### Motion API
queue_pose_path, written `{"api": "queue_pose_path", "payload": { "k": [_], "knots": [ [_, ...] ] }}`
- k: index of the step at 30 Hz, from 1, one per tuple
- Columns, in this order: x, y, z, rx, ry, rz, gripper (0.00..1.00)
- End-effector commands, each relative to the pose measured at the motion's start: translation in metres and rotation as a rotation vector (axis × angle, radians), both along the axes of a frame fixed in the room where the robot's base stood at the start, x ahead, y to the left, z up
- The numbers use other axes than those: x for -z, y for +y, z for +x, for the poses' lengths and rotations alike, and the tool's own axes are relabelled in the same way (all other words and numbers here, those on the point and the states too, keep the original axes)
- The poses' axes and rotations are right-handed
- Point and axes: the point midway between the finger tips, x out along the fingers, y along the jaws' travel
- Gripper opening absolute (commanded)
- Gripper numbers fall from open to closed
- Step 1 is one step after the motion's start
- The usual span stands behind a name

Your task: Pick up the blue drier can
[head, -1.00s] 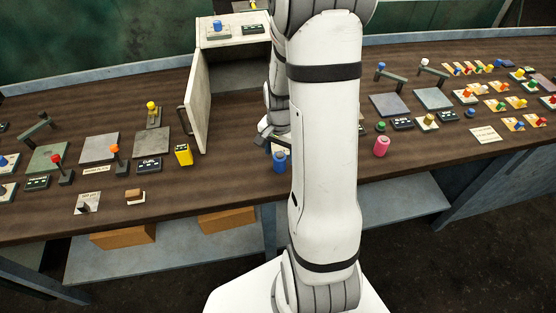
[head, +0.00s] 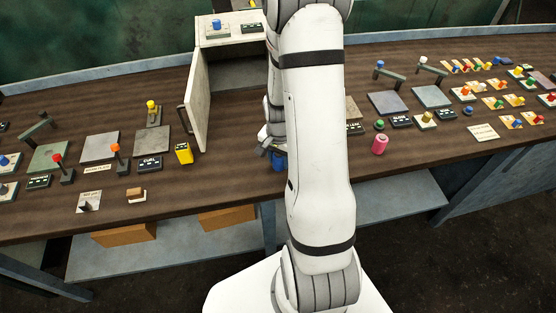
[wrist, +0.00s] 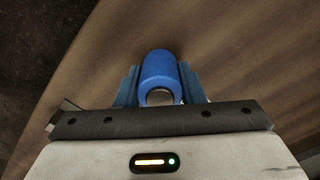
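The blue drier can (head: 278,164) stands on the brown worktop in front of the open cabinet, partly hidden by my gripper and arm in the head view. In the wrist view the blue can (wrist: 159,68) lies between my two blue fingers, its pale round end facing the camera. My gripper (wrist: 160,86) has one finger on each side of the can, very close to its sides. I cannot tell whether the fingers press on it. In the head view my gripper (head: 272,147) is down at the can.
The open cabinet door (head: 197,105) stands just left of my gripper. A yellow block (head: 183,153) is to the left, and a pink can (head: 380,144) is right of my arm. Several plates, levers and knobs cover both sides. The worktop's front strip is mostly clear.

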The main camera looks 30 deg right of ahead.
Motion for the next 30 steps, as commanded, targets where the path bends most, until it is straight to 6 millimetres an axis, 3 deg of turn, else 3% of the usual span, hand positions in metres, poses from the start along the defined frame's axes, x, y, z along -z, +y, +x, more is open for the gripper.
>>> {"api": "queue_pose_path", "payload": {
  "k": [8, 19, 23, 30],
  "knots": [
    [0.0, 0.0, 0.0, -0.001, 0.0, 0.0, 0.11],
    [-0.005, 0.0, 0.001, -0.001, -0.002, -0.001, 0.11],
    [-0.017, 0.0, 0.001, -0.001, -0.005, -0.002, 0.11],
    [-0.057, 0.0, 0.002, -0.002, -0.007, -0.003, 0.11]
  ]
}}
